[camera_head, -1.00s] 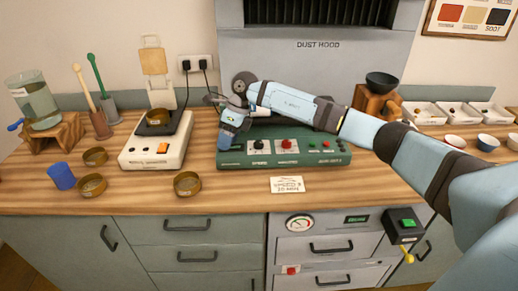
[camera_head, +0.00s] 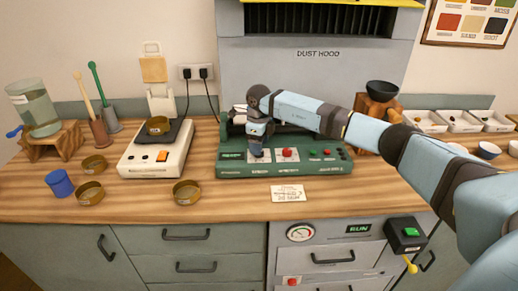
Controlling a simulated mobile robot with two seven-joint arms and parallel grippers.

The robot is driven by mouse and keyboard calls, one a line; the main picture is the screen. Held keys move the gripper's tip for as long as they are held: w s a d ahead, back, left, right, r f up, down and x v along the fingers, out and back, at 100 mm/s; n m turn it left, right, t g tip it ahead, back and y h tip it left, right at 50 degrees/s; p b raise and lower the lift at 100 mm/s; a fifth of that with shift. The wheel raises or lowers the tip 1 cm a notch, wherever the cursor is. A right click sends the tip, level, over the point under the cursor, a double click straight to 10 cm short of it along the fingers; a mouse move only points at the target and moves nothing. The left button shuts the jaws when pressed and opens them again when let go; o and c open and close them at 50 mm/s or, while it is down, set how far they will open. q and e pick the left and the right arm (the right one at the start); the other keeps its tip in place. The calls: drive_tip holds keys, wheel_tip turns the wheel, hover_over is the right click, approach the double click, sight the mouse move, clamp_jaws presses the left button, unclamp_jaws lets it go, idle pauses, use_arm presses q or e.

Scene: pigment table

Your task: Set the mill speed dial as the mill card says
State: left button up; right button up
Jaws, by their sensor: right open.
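The green mill base (camera_head: 335,167) stands on the bench under the dust hood. Its front panel has a red knob (camera_head: 287,153) and small red and green buttons on the right. A black dial sat left of the red knob earlier; my right gripper (camera_head: 257,156) now points down right over that spot and hides it. The gripper is open, and I cannot tell whether its fingers touch the dial. The mill card (camera_head: 288,194) lies on the bench in front of the mill; its print is too small to read. My left gripper is not in view.
A white scale (camera_head: 150,160) with a brass sieve stands left of the mill. Loose brass rings (camera_head: 187,193) and a blue cup (camera_head: 60,183) lie further left. A dark bowl on a wooden stand (camera_head: 372,125) is right of the mill. The bench around the card is clear.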

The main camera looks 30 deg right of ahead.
drive_tip(key=shift+f, duration=1.2)
drive_tip(key=c, duration=0.9)
